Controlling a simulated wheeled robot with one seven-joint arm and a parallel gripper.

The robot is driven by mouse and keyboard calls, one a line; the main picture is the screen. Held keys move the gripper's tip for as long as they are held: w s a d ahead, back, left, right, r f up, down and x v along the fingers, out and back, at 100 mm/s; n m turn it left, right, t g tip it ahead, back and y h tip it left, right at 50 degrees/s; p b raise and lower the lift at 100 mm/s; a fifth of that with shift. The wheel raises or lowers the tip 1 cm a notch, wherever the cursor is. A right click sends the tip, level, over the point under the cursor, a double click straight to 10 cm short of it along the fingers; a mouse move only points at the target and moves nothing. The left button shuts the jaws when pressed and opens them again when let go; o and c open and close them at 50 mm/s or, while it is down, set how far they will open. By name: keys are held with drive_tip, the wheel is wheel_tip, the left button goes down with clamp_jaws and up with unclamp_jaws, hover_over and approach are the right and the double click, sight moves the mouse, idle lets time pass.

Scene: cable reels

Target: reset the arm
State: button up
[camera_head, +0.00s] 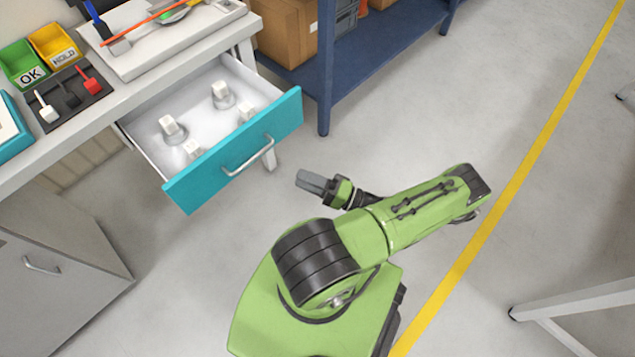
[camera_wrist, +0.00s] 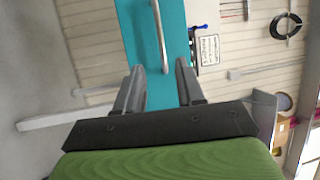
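My green arm folds over its base, with my gripper (camera_head: 312,183) held out to the left above the floor. In the wrist view my gripper (camera_wrist: 159,82) shows its two dark fingers apart, with nothing between them. The teal-fronted drawer (camera_head: 207,185) is pulled open from the bench. My gripper is to the right of the drawer's handle (camera_head: 248,157) and apart from it. The wrist view shows the drawer front (camera_wrist: 140,35) and the handle (camera_wrist: 160,40) beyond the fingertips. Several pale pieces (camera_head: 170,128) stand inside the drawer.
The white bench (camera_head: 130,85) carries a green OK bin (camera_head: 22,65) and a yellow HOLD bin (camera_head: 53,44). A blue shelf (camera_head: 385,45) with cardboard boxes (camera_head: 285,30) stands behind. A grey cabinet (camera_head: 55,265) is at the left.

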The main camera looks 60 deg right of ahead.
drive_tip(key=s, duration=0.3)
drive_tip(key=shift+s+d+f, duration=0.2)
drive_tip(key=shift+f, duration=0.15)
drive_tip(key=w+a+r+n+g+y+p, duration=0.1)
drive_tip(key=w+a+r+n+g+p, duration=0.2)
drive_tip(key=r+g, duration=0.35)
drive_tip(key=w+a+r+n+g+y+p, duration=0.1)
drive_tip(key=w+a+r+n+g+y, duration=0.15)
drive_tip(key=w+r+n+g, duration=0.45)
drive_tip(key=w+a+r+n+g+y+p, duration=0.1)
drive_tip(key=w+a+r+n+g+p, duration=0.15)
drive_tip(key=a+r+g, duration=0.4)
drive_tip(key=s+a+r+n+t+h+p, duration=0.1)
drive_tip(key=s+a+r+t+h, duration=0.1)
drive_tip(key=r, duration=0.5)
drive_tip(key=s+a+r+n+t+h+p, duration=0.1)
drive_tip(key=s+a+r+t+h+p, duration=0.1)
drive_tip(key=a+r, duration=0.2)
drive_tip(key=s+a+r+n+t+h+p, duration=0.1)
drive_tip(key=a+r, duration=0.3)
drive_tip(key=r, duration=0.5)
drive_tip(key=shift+s+r+t+h+p, duration=0.35)
drive_tip(key=shift+s+t+h, duration=0.05)
drive_tip(key=shift+s+h, duration=0.4)
